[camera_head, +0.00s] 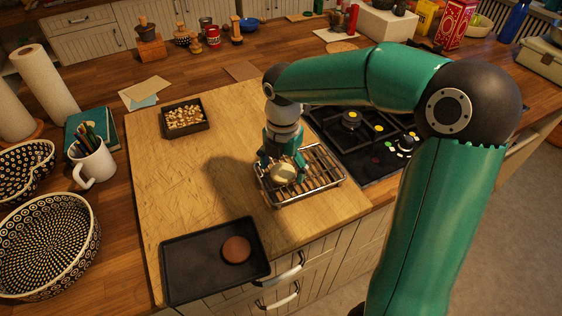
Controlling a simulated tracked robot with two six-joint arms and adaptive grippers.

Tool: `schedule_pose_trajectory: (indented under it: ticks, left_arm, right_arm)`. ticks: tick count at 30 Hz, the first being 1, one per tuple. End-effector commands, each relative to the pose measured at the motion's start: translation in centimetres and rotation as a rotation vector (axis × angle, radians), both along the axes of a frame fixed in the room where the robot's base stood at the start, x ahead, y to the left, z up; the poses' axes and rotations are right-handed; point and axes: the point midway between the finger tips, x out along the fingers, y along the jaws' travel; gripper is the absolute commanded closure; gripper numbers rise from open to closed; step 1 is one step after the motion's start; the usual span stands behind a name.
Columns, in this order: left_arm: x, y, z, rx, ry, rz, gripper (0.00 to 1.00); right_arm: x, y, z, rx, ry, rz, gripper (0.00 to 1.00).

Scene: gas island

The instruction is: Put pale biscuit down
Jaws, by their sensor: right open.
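The pale biscuit (283,174) is at the wire cooling rack (321,183) on the right side of the wooden board. My right gripper (285,162) points down directly over the biscuit. Its jaws are open, with the fingers close around the biscuit; I cannot tell whether they touch it. The biscuit appears to rest on the rack's left part, though the gripper hides some of it. A brown biscuit (236,249) lies on the black tray (185,280) at the board's front. My left gripper is out of view.
A small dark box of nuts (184,118) stands on the board (177,201), whose middle is clear. The black gas hob (375,153) adjoins the rack on the right. A white mug of pens (93,164) and patterned bowls (48,245) stand at left.

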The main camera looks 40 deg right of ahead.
Motion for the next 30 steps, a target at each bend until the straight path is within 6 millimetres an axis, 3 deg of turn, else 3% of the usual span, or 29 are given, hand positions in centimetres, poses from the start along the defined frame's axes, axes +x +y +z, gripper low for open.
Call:
schedule_pose_trajectory:
  ticks: [5,21,30]
  left_arm:
    - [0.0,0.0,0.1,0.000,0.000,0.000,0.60]
    - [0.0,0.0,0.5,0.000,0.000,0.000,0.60]
    - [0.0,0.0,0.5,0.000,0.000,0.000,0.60]
  right_arm:
    - [0.1,0.0,1.4,-0.001,-0.003,0.000,0.17]
    - [0.1,-0.1,11.1,-0.001,-0.003,0.000,0.17]
    - [0.0,-0.1,12.3,0.000,-0.001,-0.001,0.17]
